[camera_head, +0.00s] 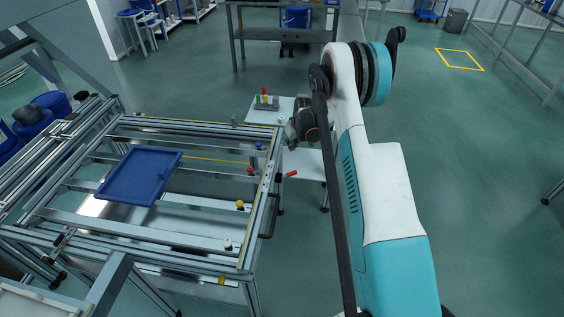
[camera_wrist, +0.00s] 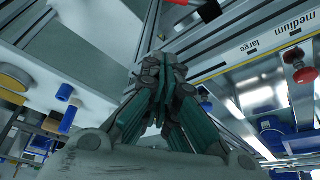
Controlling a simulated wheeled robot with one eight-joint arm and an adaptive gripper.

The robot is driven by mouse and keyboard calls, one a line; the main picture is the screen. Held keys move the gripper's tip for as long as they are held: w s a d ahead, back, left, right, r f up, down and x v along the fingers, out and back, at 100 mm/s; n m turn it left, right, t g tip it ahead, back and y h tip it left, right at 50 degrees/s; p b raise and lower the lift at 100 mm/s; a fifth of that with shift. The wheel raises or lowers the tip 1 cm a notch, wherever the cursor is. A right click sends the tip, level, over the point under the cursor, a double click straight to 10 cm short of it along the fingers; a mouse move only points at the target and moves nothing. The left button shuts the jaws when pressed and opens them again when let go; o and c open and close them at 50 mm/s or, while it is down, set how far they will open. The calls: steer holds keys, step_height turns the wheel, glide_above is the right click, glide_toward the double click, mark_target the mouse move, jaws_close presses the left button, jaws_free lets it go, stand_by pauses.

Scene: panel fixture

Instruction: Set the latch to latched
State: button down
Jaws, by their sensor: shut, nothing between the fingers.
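A red handle (camera_head: 290,174) sticks out from the right edge of the panel fixture (camera_head: 262,205); it may be the latch, but I cannot tell its setting. A small red piece (camera_wrist: 180,2) shows at the top edge of the wrist view, just beyond the fingers; I cannot tell if it is the same handle. My gripper (camera_wrist: 163,75) is shut and empty, its fingertips close together over the fixture's metal rails. In the head view my gripper (camera_head: 301,126) is near the fixture's far right corner, partly hidden by my arm, and apart from the red handle.
A red knob (camera_wrist: 295,56) sits by the labels "medium" and "large". Blue (camera_head: 259,146), yellow (camera_head: 240,205) and black-and-white (camera_head: 228,245) knobs line the fixture's right side. A blue tray (camera_head: 140,175) lies on the fixture. A white table (camera_head: 262,116) stands behind.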

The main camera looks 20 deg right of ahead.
mark_target(290, 175)
step_height(290, 175, down, 12)
steer(key=b, duration=0.5)
steer(key=shift+w+f+b, duration=0.25)
steer(key=shift+w+b, duration=0.05)
steer(key=shift+w, duration=0.1)
